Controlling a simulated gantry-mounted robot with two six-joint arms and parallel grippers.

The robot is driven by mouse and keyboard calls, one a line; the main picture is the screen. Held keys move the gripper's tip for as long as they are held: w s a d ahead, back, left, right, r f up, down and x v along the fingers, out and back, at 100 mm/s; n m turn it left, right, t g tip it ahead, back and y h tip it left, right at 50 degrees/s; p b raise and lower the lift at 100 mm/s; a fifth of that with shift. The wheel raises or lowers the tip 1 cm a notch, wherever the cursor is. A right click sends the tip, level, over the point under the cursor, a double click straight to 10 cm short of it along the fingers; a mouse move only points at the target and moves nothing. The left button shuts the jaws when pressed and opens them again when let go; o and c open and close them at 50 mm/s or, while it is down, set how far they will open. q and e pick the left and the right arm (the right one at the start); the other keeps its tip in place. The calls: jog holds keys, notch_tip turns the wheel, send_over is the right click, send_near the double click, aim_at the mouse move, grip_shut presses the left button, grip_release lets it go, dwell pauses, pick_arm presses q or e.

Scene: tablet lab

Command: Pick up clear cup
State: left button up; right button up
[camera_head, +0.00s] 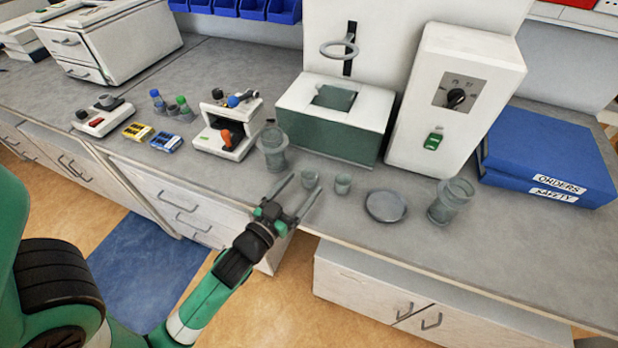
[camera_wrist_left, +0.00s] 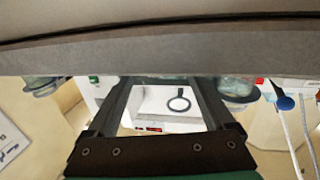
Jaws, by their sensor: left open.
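Larger clear vessels stand to the left (camera_head: 273,150) and right (camera_head: 450,202). My right gripper is not in view.
Behind stand a white and green box (camera_head: 325,125) and a white unit with a dial (camera_head: 455,100). A blue binder (camera_head: 548,160) lies at right. The counter's front edge (camera_wrist_left: 160,55) crosses the left wrist view.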

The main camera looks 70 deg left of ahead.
aim_at(304, 179)
pick_arm(q)
jog(key=x, duration=0.5)
jog(key=shift+s+a, duration=0.1)
jog(key=shift+a, duration=0.15)
jog(key=c, duration=1.1)
jog(key=shift+r, duration=0.1)
